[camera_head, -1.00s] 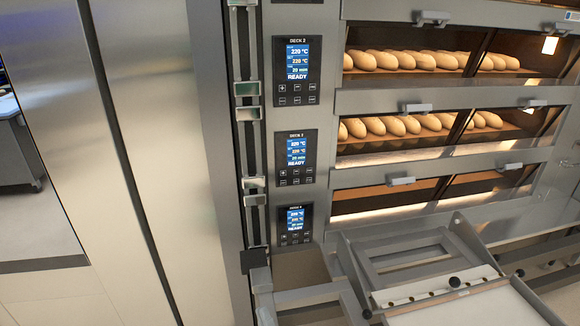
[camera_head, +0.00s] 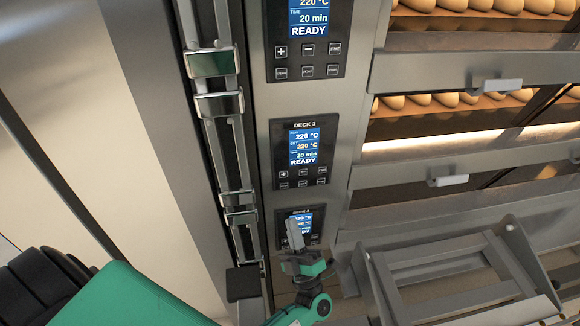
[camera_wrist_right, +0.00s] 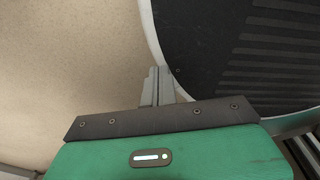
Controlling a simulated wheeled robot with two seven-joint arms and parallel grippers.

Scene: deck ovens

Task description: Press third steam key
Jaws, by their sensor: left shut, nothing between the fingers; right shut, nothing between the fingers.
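Dark control panels with blue displays run down a grey column in the head view. The top one (camera_head: 308,35) is cut by the frame's edge. The DECK 3 panel (camera_head: 304,150) is fully visible, with two rows of small keys (camera_head: 303,178) under its READY display. Their labels are too small to read. The lowest panel (camera_head: 312,222) is partly hidden by my left gripper (camera_head: 292,222). That gripper is shut and empty, its fingers pointing up, below the DECK 3 keys. Contact with the panel cannot be told. My right gripper (camera_wrist_right: 158,72) is shut and empty in the wrist view.
Oven decks with loaves (camera_head: 470,100) and protruding handles (camera_head: 448,180) stand right of the panels. A metal rail with clamps (camera_head: 220,105) runs along their left. A grey metal frame (camera_head: 440,265) stands at lower right. A beige surface (camera_wrist_right: 65,70) lies left in the wrist view.

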